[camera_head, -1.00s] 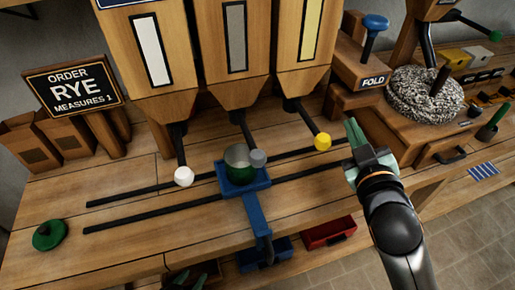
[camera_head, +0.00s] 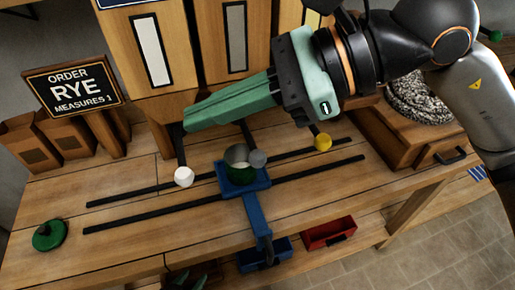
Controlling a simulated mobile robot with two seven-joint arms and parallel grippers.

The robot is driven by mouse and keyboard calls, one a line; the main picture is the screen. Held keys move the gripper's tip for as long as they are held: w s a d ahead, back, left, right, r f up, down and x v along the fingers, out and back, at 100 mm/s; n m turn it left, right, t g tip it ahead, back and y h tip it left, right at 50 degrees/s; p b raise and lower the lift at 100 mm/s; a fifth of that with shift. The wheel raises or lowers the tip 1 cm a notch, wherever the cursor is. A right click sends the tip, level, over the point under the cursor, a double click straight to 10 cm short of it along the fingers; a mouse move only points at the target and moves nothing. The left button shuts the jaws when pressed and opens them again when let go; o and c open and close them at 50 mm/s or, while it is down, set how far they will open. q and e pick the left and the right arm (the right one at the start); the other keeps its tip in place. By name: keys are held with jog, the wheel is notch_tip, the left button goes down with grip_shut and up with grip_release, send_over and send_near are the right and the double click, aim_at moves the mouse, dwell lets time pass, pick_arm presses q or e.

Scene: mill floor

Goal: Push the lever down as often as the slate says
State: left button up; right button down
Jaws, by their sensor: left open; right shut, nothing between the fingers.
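The slate (camera_head: 73,86) at the left reads "ORDER RYE MEASURES 1". Three dark levers hang under the hoppers, ending in a white knob (camera_head: 184,177), a grey knob (camera_head: 258,158) and a yellow knob (camera_head: 323,142). A metal and green cup (camera_head: 238,170) sits on a blue carriage (camera_head: 256,212), close beside the grey knob. My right gripper (camera_head: 188,122) is shut and empty, pointing left above the white knob; it appears apart from it. My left gripper (camera_head: 178,280) is open, barely showing at the bottom edge, below the bench front.
The white-striped hopper (camera_head: 150,50) and grey-striped hopper (camera_head: 235,40) stand behind my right arm, which hides much of the yellow-striped one. Two black rails (camera_head: 130,222) cross the bench. A green knob (camera_head: 49,235) lies left; a red bin (camera_head: 329,233) sits below.

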jog(key=w+d+t+h, duration=0.4)
jog(key=w+d+h, duration=0.1)
jog(key=w+d, duration=0.1)
jog(key=shift+w+f+t, duration=0.2)
jog(key=shift+f+t, duration=0.2)
jog(key=shift+f, duration=0.1)
jog(key=b, duration=0.6)
send_over(265, 156)
notch_tip(265, 156, down, 8)
jog(key=shift+f, duration=0.15)
jog(key=shift+f+b, duration=0.2)
jog(key=shift+b, duration=0.1)
